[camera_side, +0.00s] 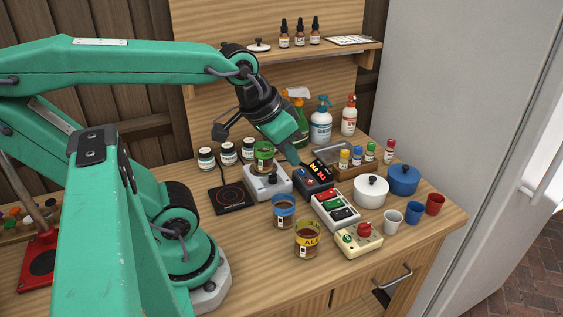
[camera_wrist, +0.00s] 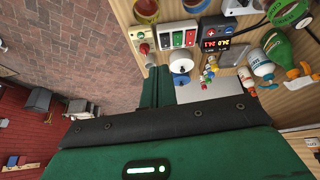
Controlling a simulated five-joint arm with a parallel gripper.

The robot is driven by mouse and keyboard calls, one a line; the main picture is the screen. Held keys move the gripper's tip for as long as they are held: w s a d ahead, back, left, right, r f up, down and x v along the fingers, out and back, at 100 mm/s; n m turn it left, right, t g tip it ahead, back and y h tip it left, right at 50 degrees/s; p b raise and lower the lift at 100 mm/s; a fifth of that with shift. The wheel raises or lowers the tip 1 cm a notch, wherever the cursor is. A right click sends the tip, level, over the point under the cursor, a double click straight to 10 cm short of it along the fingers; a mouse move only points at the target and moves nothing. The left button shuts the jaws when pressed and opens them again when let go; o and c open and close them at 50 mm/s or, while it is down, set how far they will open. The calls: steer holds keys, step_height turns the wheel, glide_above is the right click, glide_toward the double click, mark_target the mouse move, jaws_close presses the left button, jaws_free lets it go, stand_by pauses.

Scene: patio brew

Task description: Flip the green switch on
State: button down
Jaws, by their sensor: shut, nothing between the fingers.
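A white switch box (camera_side: 335,211) with red, green and dark rocker switches stands right of the middle of the table. The green switch (camera_side: 336,203) is in its middle area; its on or off position is too small to tell. The box also shows at the top of the wrist view (camera_wrist: 178,47). My gripper (camera_side: 292,156) is shut and empty, above and behind the box, near the display unit. In the wrist view its teal fingers (camera_wrist: 157,80) are together, apart from the box.
A display unit (camera_side: 315,180) stands behind the box. A yellow box with a red button (camera_side: 358,238) is in front. Jars of brown liquid (camera_side: 306,239) stand to the left, white and blue pots (camera_side: 371,191) to the right. Bottles (camera_side: 321,124) stand behind.

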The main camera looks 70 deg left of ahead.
steer(key=w+n, duration=0.1)
steer(key=n+g, duration=0.6)
steer(key=n, duration=0.9)
glide_above(328, 204)
step_height(328, 204, down, 5)
steer(key=shift+w+f+n+g, duration=0.15)
steer(key=shift+w+f+n, duration=0.1)
steer(key=shift+w, duration=0.25)
steer(key=shift+w+f+n+g, duration=0.15)
steer(key=shift+w+n, duration=0.1)
steer(key=shift+w, duration=0.25)
steer(key=shift+f, duration=0.1)
steer(key=f, duration=0.4)
steer(key=s+f, duration=0.1)
steer(key=f, duration=0.8)
steer(key=shift+s+f, duration=0.3)
steer(key=shift+s, duration=0.1)
